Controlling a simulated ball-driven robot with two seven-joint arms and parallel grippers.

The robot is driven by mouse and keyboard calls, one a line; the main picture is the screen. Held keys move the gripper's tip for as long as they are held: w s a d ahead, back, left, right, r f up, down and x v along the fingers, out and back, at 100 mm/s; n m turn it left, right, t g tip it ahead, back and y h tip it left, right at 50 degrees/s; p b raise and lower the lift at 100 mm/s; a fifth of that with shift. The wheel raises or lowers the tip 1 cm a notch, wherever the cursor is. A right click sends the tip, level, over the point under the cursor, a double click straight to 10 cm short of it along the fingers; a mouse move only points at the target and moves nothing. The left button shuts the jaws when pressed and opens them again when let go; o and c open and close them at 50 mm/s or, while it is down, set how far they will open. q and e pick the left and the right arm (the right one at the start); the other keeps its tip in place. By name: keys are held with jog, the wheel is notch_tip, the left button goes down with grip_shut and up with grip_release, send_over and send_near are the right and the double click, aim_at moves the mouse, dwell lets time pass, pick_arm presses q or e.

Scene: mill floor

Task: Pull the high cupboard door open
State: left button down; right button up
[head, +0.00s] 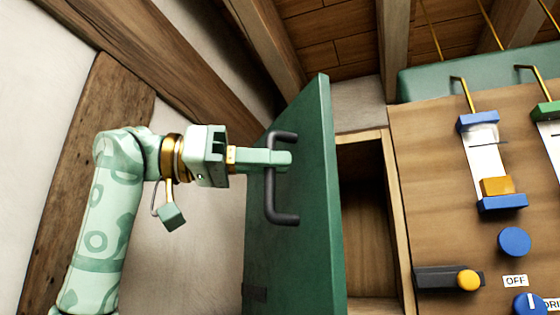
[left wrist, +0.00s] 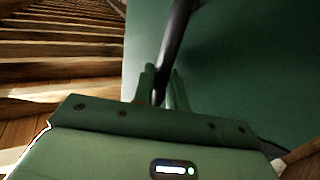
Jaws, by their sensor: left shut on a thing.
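The green cupboard door (head: 315,230) stands ajar in the head view, swung out toward the left, with part of the wooden cupboard inside (head: 367,220) showing to its right. A dark bar handle (head: 282,215) is fixed upright on the door's face. My left gripper (head: 285,159) is at the upper part of the handle, shut on it. In the left wrist view the two green fingers (left wrist: 165,90) stand on either side of the dark handle (left wrist: 177,40), with the green door (left wrist: 250,70) behind. My right gripper is not in view.
Right of the cupboard is a wooden panel (head: 430,170) with a blue knob (head: 514,241), a yellow-ended lever (head: 468,280) and an OFF label. A wooden post (head: 75,180) and pale wall stand at the left. Wooden beams cross above.

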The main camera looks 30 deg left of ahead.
pick_arm(q)
jog(key=c, duration=1.8)
grip_release()
jog(key=shift+o, duration=0.2)
